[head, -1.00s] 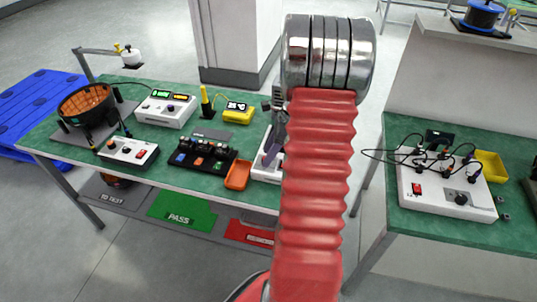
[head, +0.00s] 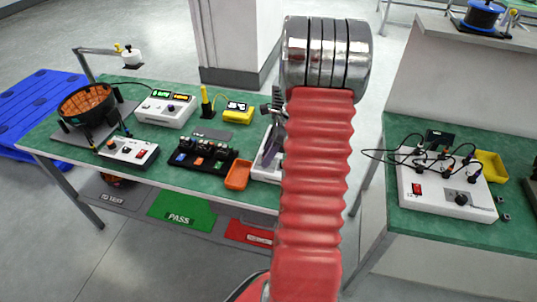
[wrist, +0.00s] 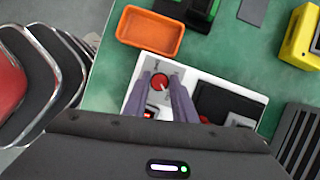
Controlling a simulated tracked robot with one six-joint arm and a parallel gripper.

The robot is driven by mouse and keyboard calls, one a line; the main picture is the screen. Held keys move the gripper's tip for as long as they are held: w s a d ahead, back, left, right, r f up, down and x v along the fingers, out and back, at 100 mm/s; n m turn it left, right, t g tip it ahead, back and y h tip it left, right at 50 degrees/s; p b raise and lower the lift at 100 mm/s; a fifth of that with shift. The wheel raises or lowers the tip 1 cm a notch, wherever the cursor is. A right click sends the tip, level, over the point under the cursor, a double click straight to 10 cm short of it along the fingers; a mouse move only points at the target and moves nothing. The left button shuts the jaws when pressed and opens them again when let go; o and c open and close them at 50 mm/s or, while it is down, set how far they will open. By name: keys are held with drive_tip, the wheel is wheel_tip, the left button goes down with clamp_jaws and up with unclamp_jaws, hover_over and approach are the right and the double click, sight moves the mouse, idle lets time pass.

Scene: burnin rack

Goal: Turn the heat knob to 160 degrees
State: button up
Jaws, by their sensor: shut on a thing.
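The heat knob (wrist: 159,80) is a round red knob on a white box (wrist: 133,99). A small pale mark shows near its lower right edge; the scale around it is too small to read. My gripper (wrist: 160,83) has its two purple fingers on either side of the knob, shut on it. In the head view the white box (head: 264,167) shows only in part at the right end of the left bench, and my red arm hides the knob. A dark red switch (wrist: 152,112) sits below the knob in the wrist view, and a black recessed area is to the right.
An orange tray (wrist: 150,31) lies just beyond the box, also seen in the head view (head: 238,176). A yellow device (wrist: 303,38) stands at the right. Bare green bench (wrist: 218,50) lies between tray and yellow device.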

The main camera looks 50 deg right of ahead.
drive_tip(key=shift+m, duration=0.4)
drive_tip(key=o, duration=1)
drive_tip(key=shift+d+r, duration=0.1)
drive_tip(key=shift+r, duration=0.05)
drive_tip(key=v, duration=1.3)
drive_tip(key=shift+s+r, duration=0.2)
drive_tip(key=shift+r, duration=0.05)
